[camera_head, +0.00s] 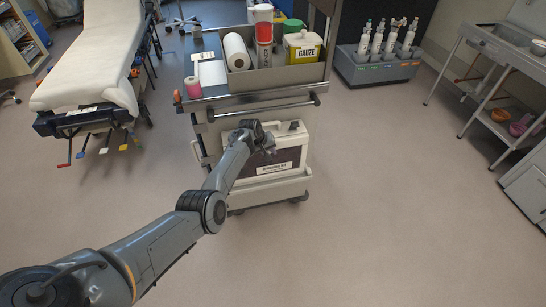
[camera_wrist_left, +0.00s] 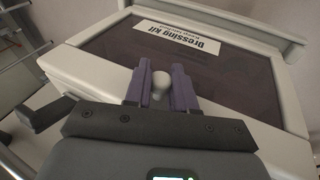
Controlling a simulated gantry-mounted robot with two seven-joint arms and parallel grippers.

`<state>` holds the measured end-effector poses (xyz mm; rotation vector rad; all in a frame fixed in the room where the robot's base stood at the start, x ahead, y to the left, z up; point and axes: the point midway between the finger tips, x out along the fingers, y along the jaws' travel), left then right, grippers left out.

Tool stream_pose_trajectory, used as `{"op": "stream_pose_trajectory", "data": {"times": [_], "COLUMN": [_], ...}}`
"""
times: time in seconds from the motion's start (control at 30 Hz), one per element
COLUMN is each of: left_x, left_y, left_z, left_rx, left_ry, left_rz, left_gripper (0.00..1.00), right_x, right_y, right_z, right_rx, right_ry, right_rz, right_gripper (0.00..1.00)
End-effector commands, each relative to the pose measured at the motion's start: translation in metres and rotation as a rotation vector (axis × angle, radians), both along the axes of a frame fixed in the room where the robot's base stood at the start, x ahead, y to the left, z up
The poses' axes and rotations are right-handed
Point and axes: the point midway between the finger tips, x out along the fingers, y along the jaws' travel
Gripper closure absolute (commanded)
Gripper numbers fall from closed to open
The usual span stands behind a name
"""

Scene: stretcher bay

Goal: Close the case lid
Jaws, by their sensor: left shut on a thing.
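A cream case (camera_head: 297,134) with a dark front panel and a white label stands on the lower shelf of the cart. The lid (camera_wrist_left: 225,68) fills much of the left wrist view, with its dark panel and a "Dressing kit" label (camera_wrist_left: 177,38). A small pale round knob (camera_wrist_left: 160,80) sits near the lid's edge. My left gripper (camera_head: 270,148) is at the upper left of the case front. In the wrist view its purple fingers (camera_wrist_left: 160,88) are shut on the knob. My arm hides part of the case. I cannot tell how far the lid stands open.
The cart's top tray (camera_head: 262,82) holds a paper roll, a red-and-white canister and a gauze tin. A push bar (camera_head: 265,108) runs above the case. A stretcher (camera_head: 92,55) stands left, a bottle rack (camera_head: 375,68) behind right. The floor in front is clear.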

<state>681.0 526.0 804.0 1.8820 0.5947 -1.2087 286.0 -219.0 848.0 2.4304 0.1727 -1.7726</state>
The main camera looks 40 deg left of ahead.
Motion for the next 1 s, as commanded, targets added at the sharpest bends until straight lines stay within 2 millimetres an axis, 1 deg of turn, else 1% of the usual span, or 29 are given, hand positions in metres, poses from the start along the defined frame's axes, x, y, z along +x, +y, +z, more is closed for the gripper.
{"op": "stream_pose_trajectory", "data": {"times": [0.1,0.4,0.43,0.57,0.87,1.0], "left_x": [-0.0003,-0.001,-0.001,-0.0011,-0.0007,-0.0027], "left_y": [0.0033,0.0041,0.0042,0.0039,0.0042,0.0045], "left_z": [-0.0014,-0.0025,-0.0026,-0.0025,0.0002,0.007], "left_rx": [0.003,0.004,0.004,0.003,0.004,0.004], "left_ry": [-0.002,0.0,0.0,0.0,-0.002,-0.002], "left_rz": [0.005,0.006,0.006,0.006,0.005,0.005], "left_gripper": [1.0,1.0,0.74,0.54,0.53,0.53], "right_x": [0.0,0.0001,0.0001,0.0,0.0002,0.0002], "right_y": [-0.0007,-0.0006,-0.0005,-0.0001,0.0015,0.0016], "right_z": [-0.0014,-0.0013,-0.0013,-0.0012,0.0002,0.0054], "right_rx": [-0.002,-0.002,-0.002,0.0,0.007,0.007], "right_ry": [0.0,0.0,0.0,-0.001,-0.001,-0.001], "right_rz": [0.001,0.001,0.0,-0.001,-0.005,-0.005], "right_gripper": [1.0,1.0,1.0,1.0,1.0,1.0]}}
